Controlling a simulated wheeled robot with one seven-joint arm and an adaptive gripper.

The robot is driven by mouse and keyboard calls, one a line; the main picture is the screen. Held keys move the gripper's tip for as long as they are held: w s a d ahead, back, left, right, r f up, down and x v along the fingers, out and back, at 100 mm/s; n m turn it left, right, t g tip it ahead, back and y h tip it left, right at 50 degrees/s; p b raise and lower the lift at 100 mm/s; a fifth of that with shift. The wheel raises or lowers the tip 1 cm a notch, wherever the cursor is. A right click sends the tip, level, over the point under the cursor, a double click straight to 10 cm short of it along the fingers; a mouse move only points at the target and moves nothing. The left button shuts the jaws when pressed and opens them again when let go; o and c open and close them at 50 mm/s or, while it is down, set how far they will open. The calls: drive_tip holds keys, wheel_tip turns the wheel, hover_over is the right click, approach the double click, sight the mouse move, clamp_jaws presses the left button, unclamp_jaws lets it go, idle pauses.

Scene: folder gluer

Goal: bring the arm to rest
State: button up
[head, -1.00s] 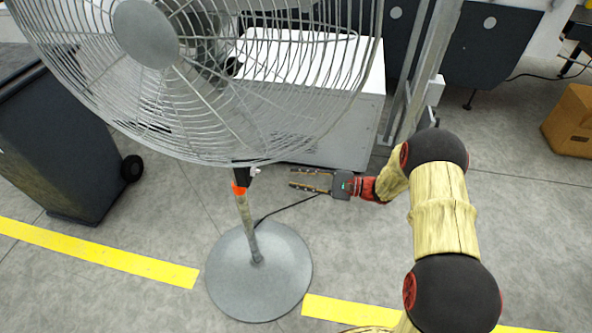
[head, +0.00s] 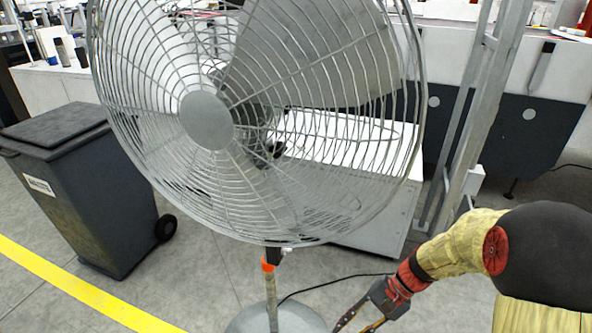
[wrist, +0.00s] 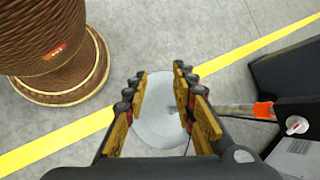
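My gripper (head: 357,322) is at the bottom of the head view, to the right of the fan's pole, pointing down and left. Its fingertips are partly cut off by the frame edge. In the wrist view my gripper (wrist: 160,85) has its two fingers spread apart, with nothing held between them. The round grey base of the fan (wrist: 158,125) shows on the floor beyond the gap. My arm reaches in from the right of the head view.
The large caged pedestal fan (head: 207,120) stands in front of me, its orange collar (head: 268,264) close to my gripper. A dark wheeled bin (head: 85,190) stands left. A grey metal post (head: 470,120) rises right. A brown ribbed drum (wrist: 50,40) stands beyond a yellow floor line.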

drive_tip(key=s+d+r+n+t+h+p, duration=0.1)
drive_tip(key=s+r, duration=0.3)
drive_tip(key=r, duration=0.5)
drive_tip(key=s+d+r+n+t+h+p, duration=0.1)
drive_tip(key=s+d+r+n+t+h, duration=0.1)
drive_tip(key=r, duration=0.6)
drive_tip(key=s+d+r+n+t+h+p, duration=0.1)
drive_tip(key=s+r+n+t+h, duration=0.3)
drive_tip(key=r, duration=0.5)
drive_tip(key=shift+s+d+r+t+h, duration=0.35)
drive_tip(key=shift+s+d+t, duration=0.2)
drive_tip(key=shift+s, duration=0.3)
drive_tip(key=shift+o, duration=0.2)
